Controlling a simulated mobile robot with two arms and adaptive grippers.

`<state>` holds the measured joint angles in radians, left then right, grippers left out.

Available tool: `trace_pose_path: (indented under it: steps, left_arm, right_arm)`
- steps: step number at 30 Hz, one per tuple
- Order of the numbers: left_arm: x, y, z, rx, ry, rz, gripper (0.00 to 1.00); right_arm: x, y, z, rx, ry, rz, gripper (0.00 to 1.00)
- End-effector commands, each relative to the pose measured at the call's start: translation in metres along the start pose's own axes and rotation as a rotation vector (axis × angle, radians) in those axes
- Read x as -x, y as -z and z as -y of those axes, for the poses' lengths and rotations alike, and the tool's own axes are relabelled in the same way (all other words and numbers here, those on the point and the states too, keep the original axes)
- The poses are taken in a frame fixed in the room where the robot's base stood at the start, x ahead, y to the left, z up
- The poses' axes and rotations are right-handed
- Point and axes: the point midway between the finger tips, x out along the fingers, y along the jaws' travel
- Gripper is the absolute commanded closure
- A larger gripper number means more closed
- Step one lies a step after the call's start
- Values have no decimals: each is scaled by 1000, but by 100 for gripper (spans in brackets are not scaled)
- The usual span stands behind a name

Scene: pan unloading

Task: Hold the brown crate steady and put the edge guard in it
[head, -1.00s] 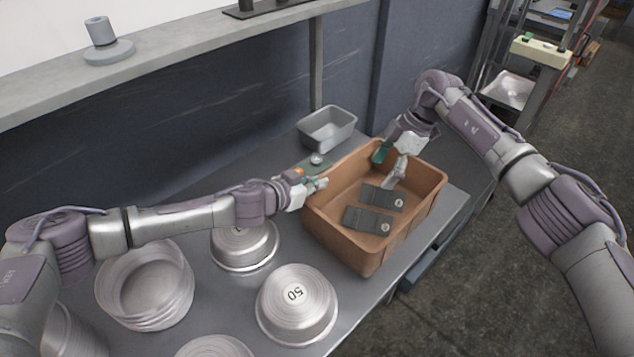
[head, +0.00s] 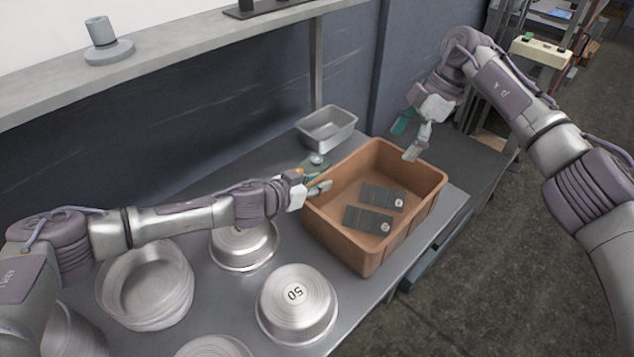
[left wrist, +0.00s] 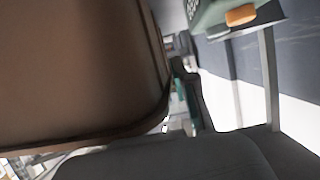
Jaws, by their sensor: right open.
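The brown crate (head: 345,242) stands on the grey table. Two dark flat pieces with pale round spots, seemingly edge guards, lie flat inside it: one further back (head: 376,196), one nearer (head: 362,218). My left gripper (head: 316,180) is at the crate's left rim; I cannot tell whether its fingers are closed on the wall. The left wrist view shows the crate's brown side (left wrist: 75,70) close up, with a green finger part beside it. My right gripper (head: 407,138) is open and empty, raised above the crate's back right rim.
A small grey metal tin (head: 328,128) stands behind the crate. A grey shelf (head: 190,62) runs above the back. The table's right end behind the crate is clear.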

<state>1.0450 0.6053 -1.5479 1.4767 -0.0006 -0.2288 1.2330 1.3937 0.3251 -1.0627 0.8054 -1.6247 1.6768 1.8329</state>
Motion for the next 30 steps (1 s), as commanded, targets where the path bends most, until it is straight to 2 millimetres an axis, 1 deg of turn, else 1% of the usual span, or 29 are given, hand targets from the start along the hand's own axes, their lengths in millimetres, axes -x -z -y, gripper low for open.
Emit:
trace_pose_path:
  steps: [9,11,13,17,24,27,30]
  left_arm:
    - [1,0,0,0,0,-1,65]
    - [4,0,1,0,1,-1,65]
    - [10,0,1,0,1,-1,65]
    - [33,-1,1,1,1,1,65]
    - [85,-1,1,2,1,1,65]
    - [102,-1,1,1,1,1,65]
    - [112,-1,0,1,0,0,65]
  right_arm:
    - [0,0,0,0,0,0,21]
    - [0,0,0,0,0,0,21]
    - [0,0,0,0,0,0,21]
    - [0,0,0,0,0,0,21]
    - [0,0,0,0,0,0,21]
    - [0,0,0,0,0,0,21]
    - [0,0,0,0,0,0,21]
